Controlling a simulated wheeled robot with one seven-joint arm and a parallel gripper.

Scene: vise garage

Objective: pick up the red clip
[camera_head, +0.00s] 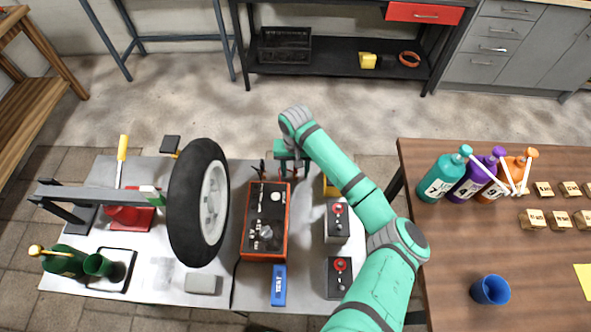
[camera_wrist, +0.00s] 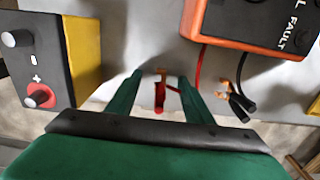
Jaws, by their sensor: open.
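The red clip (camera_wrist: 160,96) shows in the wrist view between the two green fingers of my gripper (camera_wrist: 158,82). The fingers stand apart on either side of it, with a gap visible around it. I cannot tell whether either finger touches it. A red lead runs from the clip to the orange battery tester (camera_wrist: 243,34). The black clip (camera_wrist: 238,100) lies to the right of my gripper, outside the fingers. In the head view my gripper (camera_head: 289,170) is at the far edge of the tester (camera_head: 265,220), and my arm partly hides that area.
A yellow-and-black battery (camera_wrist: 38,62) stands left of my gripper in the wrist view. In the head view the wheel (camera_head: 185,205) stands left of the tester, a blue box (camera_head: 279,286) lies in front, and grey control boxes (camera_head: 337,222) stand to its right.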

